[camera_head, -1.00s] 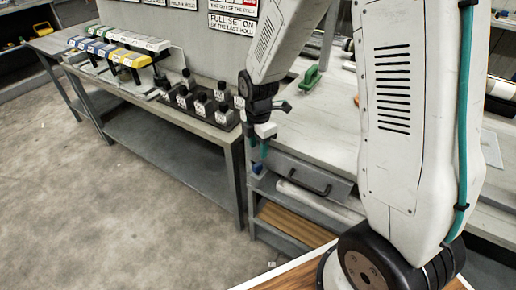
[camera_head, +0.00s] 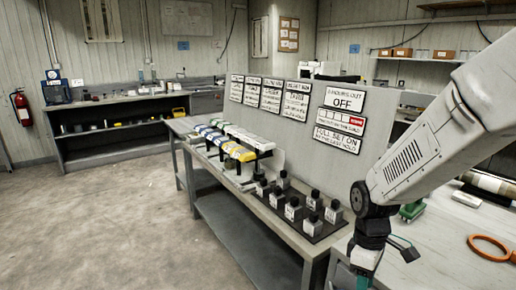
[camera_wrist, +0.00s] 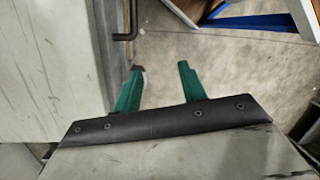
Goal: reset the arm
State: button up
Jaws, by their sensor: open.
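My gripper shows in the wrist view (camera_wrist: 158,88) with its two teal fingers apart and nothing between them. Below and beyond the fingers are grey floor and the edge of a pale bench. In the head view my arm comes in from the right and bends down at a black joint. The gripper (camera_head: 364,280) hangs at the bottom edge there, in front of the pale workbench, and its fingertips are partly cut off by the frame.
A long bench (camera_head: 240,189) carries black-capped bottles on a dark tray (camera_head: 318,236) and several coloured boxes (camera_head: 226,143). An orange ring (camera_head: 475,243) lies on the right workbench (camera_head: 440,262). A drawer handle (camera_wrist: 132,22) shows in the wrist view. Open floor (camera_head: 120,215) lies left.

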jog(key=s+d+r+m+t, duration=0.2)
jog(key=s+r+m, duration=0.8)
jog(key=s+r, duration=0.6)
jog(key=shift+s+r+t, duration=0.3)
jog(key=shift+r+t, duration=0.5)
jog(key=shift+r, duration=0.05)
